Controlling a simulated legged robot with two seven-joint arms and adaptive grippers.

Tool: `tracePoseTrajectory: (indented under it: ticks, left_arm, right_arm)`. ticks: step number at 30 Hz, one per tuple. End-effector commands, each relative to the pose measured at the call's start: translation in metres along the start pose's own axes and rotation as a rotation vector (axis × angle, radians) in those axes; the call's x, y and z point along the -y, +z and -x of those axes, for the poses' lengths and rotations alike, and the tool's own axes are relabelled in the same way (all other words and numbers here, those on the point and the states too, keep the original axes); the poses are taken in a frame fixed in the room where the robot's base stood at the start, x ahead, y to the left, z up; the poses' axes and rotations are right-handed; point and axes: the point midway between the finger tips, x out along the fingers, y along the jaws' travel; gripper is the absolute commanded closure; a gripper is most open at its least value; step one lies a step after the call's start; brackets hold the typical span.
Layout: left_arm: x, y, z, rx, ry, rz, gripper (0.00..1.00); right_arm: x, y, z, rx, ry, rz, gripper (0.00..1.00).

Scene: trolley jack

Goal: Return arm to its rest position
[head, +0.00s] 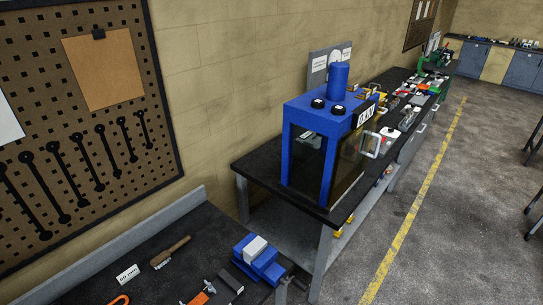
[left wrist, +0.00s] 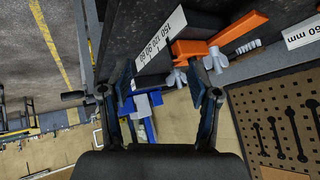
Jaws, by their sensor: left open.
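My left gripper (left wrist: 165,90) shows only in the left wrist view, where its two dark fingers stand wide apart. I see nothing held between them. A blue vise (left wrist: 145,103) shows behind the left finger, and an orange clamp (left wrist: 190,50) with pale wing screws lies beyond the fingers. I cannot tell how far either is from the fingertips. In the head view no part of my arms shows. There the blue and grey vise (head: 257,255) sits at the corner of the near dark bench (head: 200,235). My right gripper is in neither view.
A blue machine with a glass front (head: 330,130) stands on the second bench (head: 262,168). A brush (head: 170,252) and orange tools (head: 203,293) lie on the near bench. A pegboard with wrenches (head: 75,140) hangs at left.

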Motion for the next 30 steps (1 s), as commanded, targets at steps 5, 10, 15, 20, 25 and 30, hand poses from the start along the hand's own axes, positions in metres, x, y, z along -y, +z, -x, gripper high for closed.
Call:
tracePoseTrajectory:
  ticks: [5, 10, 15, 20, 25, 30]
  left_arm:
    - [-0.022, 0.065, 0.028, 0.228, 0.106, 0.111, 0.38]
    - [-0.039, 0.113, 0.059, 0.409, 0.194, 0.188, 0.38]
    - [-0.056, 0.144, 0.008, 0.436, 0.201, 0.184, 0.38]
    - [-0.074, 0.18, -0.041, 0.456, 0.207, 0.179, 0.38]
    - [-0.103, 0.242, -0.104, 0.486, 0.216, 0.171, 0.38]
    - [-0.142, 0.345, -0.169, 0.531, 0.227, 0.159, 0.38]
  right_arm:
    - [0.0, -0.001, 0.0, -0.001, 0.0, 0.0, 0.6]
    - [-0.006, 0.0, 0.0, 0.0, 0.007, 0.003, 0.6]
    - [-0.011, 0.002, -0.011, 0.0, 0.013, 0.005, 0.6]
    - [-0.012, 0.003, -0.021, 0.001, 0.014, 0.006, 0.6]
    - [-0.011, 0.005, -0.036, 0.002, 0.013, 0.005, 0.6]
    - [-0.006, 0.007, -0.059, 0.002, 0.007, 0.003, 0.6]
